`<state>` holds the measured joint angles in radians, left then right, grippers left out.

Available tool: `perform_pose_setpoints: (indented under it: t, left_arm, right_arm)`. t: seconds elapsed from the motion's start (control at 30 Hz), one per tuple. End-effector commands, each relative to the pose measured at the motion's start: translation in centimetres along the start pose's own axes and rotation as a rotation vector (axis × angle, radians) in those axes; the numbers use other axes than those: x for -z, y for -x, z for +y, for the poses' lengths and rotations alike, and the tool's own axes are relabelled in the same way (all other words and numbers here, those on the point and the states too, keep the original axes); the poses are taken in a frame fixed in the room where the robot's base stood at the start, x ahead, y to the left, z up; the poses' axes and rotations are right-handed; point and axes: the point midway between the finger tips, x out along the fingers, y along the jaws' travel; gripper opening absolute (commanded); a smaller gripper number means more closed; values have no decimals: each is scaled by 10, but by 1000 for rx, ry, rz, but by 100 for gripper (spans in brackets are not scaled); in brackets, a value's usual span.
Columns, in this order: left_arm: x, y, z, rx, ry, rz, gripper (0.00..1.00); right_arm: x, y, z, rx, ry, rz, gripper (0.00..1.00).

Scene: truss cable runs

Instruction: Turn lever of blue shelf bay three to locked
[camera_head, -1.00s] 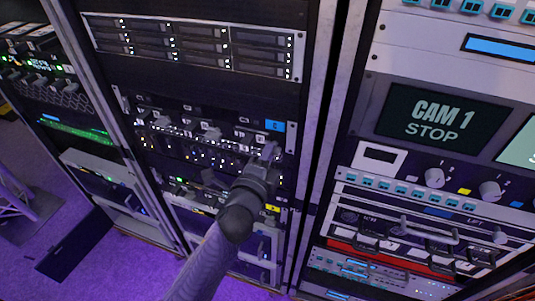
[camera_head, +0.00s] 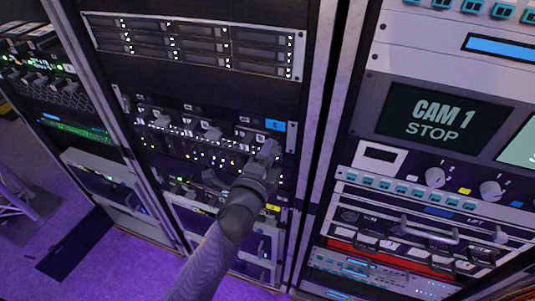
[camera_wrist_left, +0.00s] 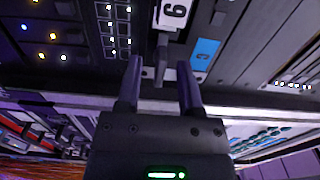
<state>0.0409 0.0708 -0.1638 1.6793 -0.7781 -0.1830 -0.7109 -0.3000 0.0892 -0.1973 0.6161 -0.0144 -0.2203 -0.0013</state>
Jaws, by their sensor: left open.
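The shelf panel with the blue tag (camera_head: 275,126) is in the middle rack, with a row of grey levers (camera_head: 211,133) and small white labels. The bay numbers are too small to read in the head view. My left gripper (camera_head: 268,150) is at the right end of this row, below the blue tag. In the left wrist view, my open left gripper (camera_wrist_left: 159,72) has a grey lever (camera_wrist_left: 161,58) between its two fingers, with gaps beside it. A white label (camera_wrist_left: 173,14) and the blue tag show just past the fingertips. My right gripper is out of view.
Drive bays (camera_head: 190,45) fill the rack above the panel. To the right, a rack post and another rack with a "CAM 1 STOP" screen (camera_head: 432,120), knobs and a protruding handle (camera_head: 430,230) stand close.

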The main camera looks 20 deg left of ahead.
Motion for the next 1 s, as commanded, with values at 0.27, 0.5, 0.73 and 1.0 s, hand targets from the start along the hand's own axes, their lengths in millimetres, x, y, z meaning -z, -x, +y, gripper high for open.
perform_pose_setpoints:
  t: [0.27, 0.5, 0.73, 1.0]
  left_arm:
    - [0, 41, 1, -4, 1, 0, 48]
    - [0, 91, 2, -3, 1, -1, 48]
    - [0, 100, 0, 0, 0, 0, 48]
    - [0, 99, 0, 0, 0, 0, 48]
  right_arm:
    - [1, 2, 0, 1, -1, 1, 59]
    - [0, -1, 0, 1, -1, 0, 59]
    - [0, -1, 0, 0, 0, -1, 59]
    - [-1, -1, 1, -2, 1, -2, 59]
